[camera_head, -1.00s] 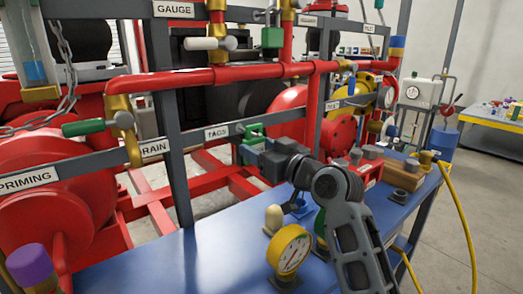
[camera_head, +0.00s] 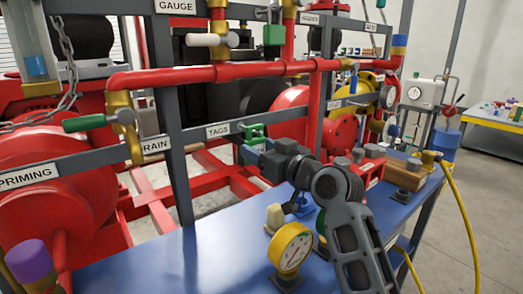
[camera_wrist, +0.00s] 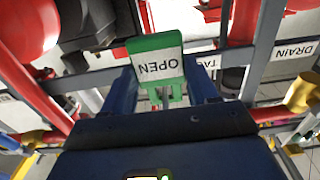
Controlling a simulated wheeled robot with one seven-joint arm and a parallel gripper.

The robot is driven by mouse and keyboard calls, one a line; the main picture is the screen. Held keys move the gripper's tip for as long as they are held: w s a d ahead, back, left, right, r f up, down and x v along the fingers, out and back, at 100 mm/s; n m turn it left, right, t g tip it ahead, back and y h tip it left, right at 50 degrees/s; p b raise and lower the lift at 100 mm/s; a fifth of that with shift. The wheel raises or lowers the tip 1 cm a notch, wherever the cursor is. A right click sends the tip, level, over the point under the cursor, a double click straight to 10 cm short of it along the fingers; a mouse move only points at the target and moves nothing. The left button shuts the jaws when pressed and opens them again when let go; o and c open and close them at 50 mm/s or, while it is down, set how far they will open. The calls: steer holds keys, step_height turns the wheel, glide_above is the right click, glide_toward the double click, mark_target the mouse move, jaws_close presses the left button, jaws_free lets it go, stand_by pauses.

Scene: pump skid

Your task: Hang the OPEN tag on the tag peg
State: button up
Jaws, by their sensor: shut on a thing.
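The OPEN tag (camera_wrist: 156,66) is a green and white plate with "OPEN" printed on it, upside down in the wrist view. My gripper (camera_wrist: 163,98) is shut on its green lower part, with a blue finger on either side. In the head view the green tag (camera_head: 255,131) and my gripper (camera_head: 256,150) are in front of the grey rail, just right of the TAGS label (camera_head: 218,130). I cannot make out the tag peg clearly; the tag and gripper cover part of the rail there. I cannot tell whether the tag touches the rail.
The grey rail also carries the DRAIN (camera_wrist: 294,51) and PRIMING (camera_head: 28,177) labels. Red pipes and pump bodies stand behind it. A yellow gauge (camera_head: 290,250) and a beige knob (camera_head: 274,217) stand on the blue table (camera_head: 160,262) near my arm.

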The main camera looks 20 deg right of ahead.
steer(key=o, duration=1.1)
steer(key=v, duration=0.8)
steer(key=shift+b, duration=0.3)
